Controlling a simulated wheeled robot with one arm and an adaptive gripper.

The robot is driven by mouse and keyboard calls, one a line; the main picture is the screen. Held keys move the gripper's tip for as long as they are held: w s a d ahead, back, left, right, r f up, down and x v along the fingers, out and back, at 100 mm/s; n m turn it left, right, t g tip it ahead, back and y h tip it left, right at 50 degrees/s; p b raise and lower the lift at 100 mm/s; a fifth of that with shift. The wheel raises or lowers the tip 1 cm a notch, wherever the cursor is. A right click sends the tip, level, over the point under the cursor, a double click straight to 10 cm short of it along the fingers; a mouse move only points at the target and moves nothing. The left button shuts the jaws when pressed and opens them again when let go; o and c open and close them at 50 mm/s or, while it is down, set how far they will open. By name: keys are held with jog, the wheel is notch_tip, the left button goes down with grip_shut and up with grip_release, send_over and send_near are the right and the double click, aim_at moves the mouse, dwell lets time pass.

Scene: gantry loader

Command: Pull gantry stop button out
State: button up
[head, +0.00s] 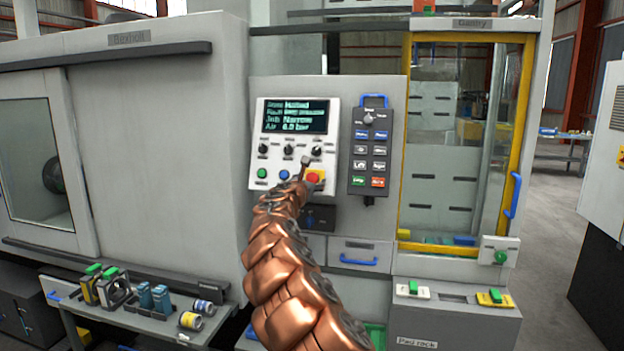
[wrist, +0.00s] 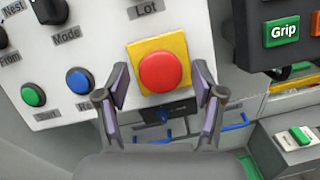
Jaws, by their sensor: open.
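The gantry stop button (head: 314,178) is a round red button on a yellow square plate at the lower right of the white control panel (head: 256,140). It also shows in the wrist view (wrist: 164,71), facing me. My gripper (wrist: 163,88) is open, with one finger on each side of the yellow plate's lower part. The fingers appear apart from the button, and I cannot tell how far the tips are from the panel. In the head view my copper-coloured arm reaches up to the panel, and the gripper (head: 306,162) partly covers the area around the button.
Left of the button are a blue button (wrist: 80,80) and a green button (wrist: 33,95), with black knobs above. A dark pendant (head: 357,150) with coloured keys hangs close on the right. A yellow-framed door (head: 407,120) stands further right. A bench (head: 150,318) with parts is lower left.

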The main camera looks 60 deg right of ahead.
jog(key=shift+d, duration=0.45)
grip_shut()
dwell(0.6)
